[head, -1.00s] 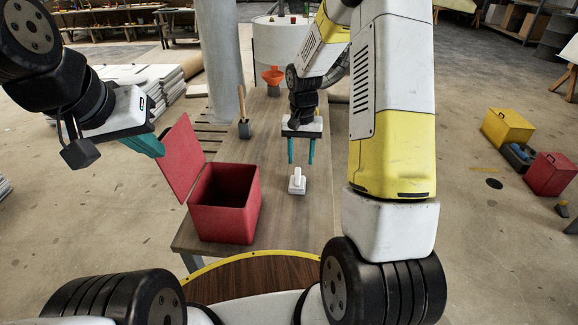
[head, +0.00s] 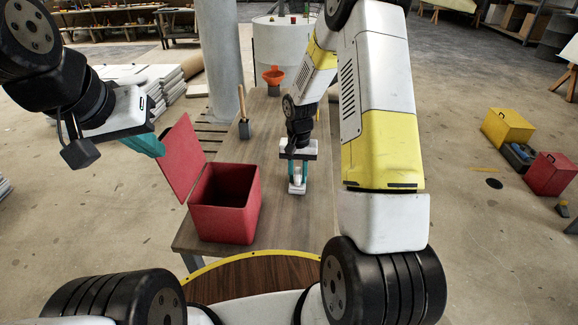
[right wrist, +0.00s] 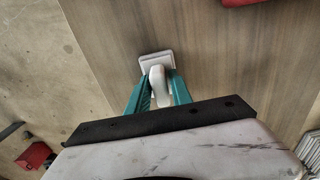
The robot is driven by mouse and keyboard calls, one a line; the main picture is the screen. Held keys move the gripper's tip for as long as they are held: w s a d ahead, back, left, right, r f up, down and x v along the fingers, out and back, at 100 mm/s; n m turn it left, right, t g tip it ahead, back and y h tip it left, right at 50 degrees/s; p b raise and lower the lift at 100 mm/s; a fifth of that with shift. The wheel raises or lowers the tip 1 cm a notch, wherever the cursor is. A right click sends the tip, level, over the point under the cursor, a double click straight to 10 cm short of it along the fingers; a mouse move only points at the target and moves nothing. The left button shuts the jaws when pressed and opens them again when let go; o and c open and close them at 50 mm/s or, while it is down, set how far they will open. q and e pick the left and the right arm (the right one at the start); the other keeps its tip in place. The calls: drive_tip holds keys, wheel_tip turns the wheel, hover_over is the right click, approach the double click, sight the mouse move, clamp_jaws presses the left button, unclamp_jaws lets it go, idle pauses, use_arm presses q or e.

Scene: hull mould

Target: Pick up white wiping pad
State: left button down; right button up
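The white wiping pad (head: 297,188) lies on the wooden table, to the right of the red box. It has a flat base and a raised handle, which shows in the right wrist view (right wrist: 159,88). My right gripper (head: 298,178) points down over the pad, its teal fingers on either side of the handle. In the right wrist view the gripper (right wrist: 158,86) looks open, with the handle between the fingers; contact is hard to make out. My left gripper (head: 148,145) is far from the pad, at the left above the floor; its finger gap is not visible.
An open red box (head: 224,205) with its lid raised stands on the table (head: 275,226) left of the pad. A brush in a holder (head: 244,128) and an orange funnel (head: 273,77) are further back. The table around the pad is clear.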

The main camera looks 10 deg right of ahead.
sight(298, 172)
clamp_jaws()
wheel_tip(298, 172, up, 10)
drive_tip(key=shift+r, duration=0.1)
idle(0.4)
